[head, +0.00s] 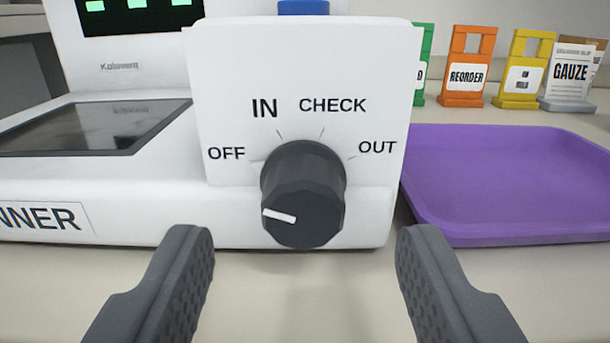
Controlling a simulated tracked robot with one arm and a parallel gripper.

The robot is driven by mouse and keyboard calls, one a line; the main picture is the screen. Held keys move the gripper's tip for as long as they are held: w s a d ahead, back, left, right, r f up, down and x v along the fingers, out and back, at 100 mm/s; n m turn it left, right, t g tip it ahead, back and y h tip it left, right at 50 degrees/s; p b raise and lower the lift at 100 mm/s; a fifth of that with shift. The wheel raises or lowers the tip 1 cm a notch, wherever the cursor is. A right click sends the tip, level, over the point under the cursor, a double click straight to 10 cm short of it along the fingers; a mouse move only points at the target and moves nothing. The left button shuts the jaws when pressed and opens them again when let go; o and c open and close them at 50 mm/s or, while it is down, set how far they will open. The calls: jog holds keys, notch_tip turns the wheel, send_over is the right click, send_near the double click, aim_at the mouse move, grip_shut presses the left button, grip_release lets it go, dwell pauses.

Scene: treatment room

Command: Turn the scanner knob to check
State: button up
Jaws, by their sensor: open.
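The scanner knob (304,180) is a dark faceted dial on the white front panel (225,80) of the scanner. Labels OFF, IN, CHECK and OUT run in an arc above it, each with a tick. The white mark (278,216) on the knob's face points left and slightly up, toward the OFF side. My gripper (304,238) is open, with one finger to the left and one to the right of the knob. Both fingers are in front of the knob and below its middle in the picture, and neither appears to touch it.
A purple tray (520,241) lies right of the scanner. Behind it stand an orange REORDER holder (468,70), a yellow holder (527,60), a partly hidden green one (427,45) and a GAUZE pack (572,75). The scanner's dark glass (90,127) is at left. The counter in front is clear.

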aim_at(303, 198)
jog(key=shift+w, duration=1.45)
jog(key=c, duration=1)
jog(key=shift+o, duration=0.2)
